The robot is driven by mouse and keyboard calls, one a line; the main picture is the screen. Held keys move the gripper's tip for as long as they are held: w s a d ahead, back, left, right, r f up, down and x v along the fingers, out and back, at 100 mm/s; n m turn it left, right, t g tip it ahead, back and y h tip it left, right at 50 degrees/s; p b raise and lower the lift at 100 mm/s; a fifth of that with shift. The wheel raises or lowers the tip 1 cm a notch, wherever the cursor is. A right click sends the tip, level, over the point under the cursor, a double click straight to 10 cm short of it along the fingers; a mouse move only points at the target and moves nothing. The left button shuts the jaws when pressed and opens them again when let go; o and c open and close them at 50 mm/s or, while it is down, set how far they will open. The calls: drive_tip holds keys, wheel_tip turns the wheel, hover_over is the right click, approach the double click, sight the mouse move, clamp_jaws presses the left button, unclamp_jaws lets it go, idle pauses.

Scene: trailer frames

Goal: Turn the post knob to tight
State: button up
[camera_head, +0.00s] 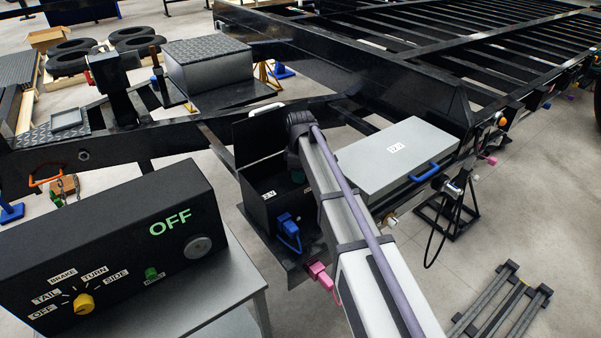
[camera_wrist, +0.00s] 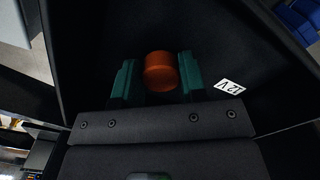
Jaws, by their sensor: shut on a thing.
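The post knob (camera_wrist: 160,71) is a round orange-red cap inside a dark box, in the wrist view. My gripper (camera_wrist: 159,78) has its two dark green fingers on either side of the knob, shut on it. No pointer or mark shows on the knob, so its turn angle cannot be told. In the head view the open black box (camera_head: 262,172) stands in the middle, and my arm reaches over to it. The knob and my fingertips are hidden there behind the arm and box wall.
A blue connector (camera_head: 288,232) sits on the box's front. A grey lidded box (camera_head: 385,155) with a blue handle stands to the right. A control panel (camera_head: 110,245) reading OFF stands at the left front.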

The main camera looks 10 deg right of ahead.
drive_tip(key=shift+m, duration=0.5)
drive_tip(key=m, duration=0.3)
drive_tip(key=shift+s+m, duration=0.1)
drive_tip(key=shift+m, duration=0.2)
drive_tip(key=m, duration=0.4)
drive_tip(key=shift+a+m, duration=0.15)
drive_tip(key=shift+m, duration=0.15)
drive_tip(key=m, duration=0.4)
drive_tip(key=shift+s+a+m, duration=0.1)
drive_tip(key=shift+m, duration=2.2)
drive_tip(key=o, duration=0.9)
